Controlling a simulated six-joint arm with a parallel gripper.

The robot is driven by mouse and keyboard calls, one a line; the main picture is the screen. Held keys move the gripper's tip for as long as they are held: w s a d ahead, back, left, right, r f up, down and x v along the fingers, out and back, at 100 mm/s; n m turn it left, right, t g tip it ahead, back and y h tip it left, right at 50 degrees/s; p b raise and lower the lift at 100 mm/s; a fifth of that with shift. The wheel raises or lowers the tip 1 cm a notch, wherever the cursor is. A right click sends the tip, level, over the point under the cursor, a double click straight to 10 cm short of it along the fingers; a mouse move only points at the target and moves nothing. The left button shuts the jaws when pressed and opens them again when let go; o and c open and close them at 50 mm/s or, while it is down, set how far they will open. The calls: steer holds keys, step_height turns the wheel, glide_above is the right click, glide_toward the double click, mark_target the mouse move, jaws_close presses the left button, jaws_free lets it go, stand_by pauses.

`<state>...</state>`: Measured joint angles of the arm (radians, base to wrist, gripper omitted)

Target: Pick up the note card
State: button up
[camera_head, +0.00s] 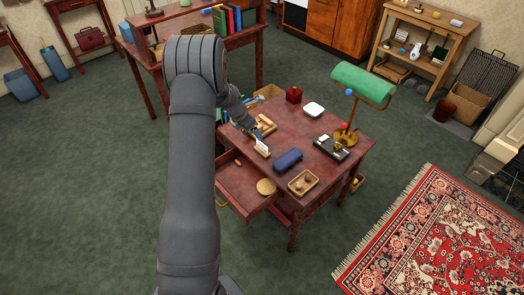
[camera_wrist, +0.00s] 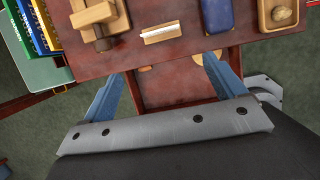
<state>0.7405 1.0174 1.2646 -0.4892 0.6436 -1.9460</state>
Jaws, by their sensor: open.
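The white note card (camera_head: 262,142) stands in a small light wood holder (camera_head: 262,151) near the edge of the red-brown desk (camera_head: 300,128). In the wrist view the card (camera_wrist: 161,31) is a thin white strip seen from above, lying along its wooden holder (camera_wrist: 162,37). My gripper (camera_wrist: 166,68) is open, with its two blue fingers spread apart and nothing between them. The card lies beyond the fingertips in that view, between their lines and not touched. In the head view my forearm covers part of the desk's left side and the gripper is mostly hidden.
A wooden piece (camera_head: 265,125) sits left of the card, a dark blue case (camera_head: 288,160) and a small tray (camera_head: 303,182) to the right. An open drawer (camera_head: 238,184) with a round tan disc (camera_head: 266,187) juts out below. A green lamp (camera_head: 362,84) stands at the right.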

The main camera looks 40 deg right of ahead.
mark_target(262, 144)
steer(key=x, duration=1.1)
steer(key=shift+d+f, duration=0.15)
steer(key=shift+f, duration=0.25)
steer(key=shift+d+x, duration=0.15)
steer(key=shift+x, duration=1.2)
steer(key=shift+d+x, duration=0.15)
steer(key=shift+x, duration=1.2)
steer(key=shift+r, duration=0.15)
steer(key=shift+c, duration=0.2)
steer(key=c, duration=0.7)
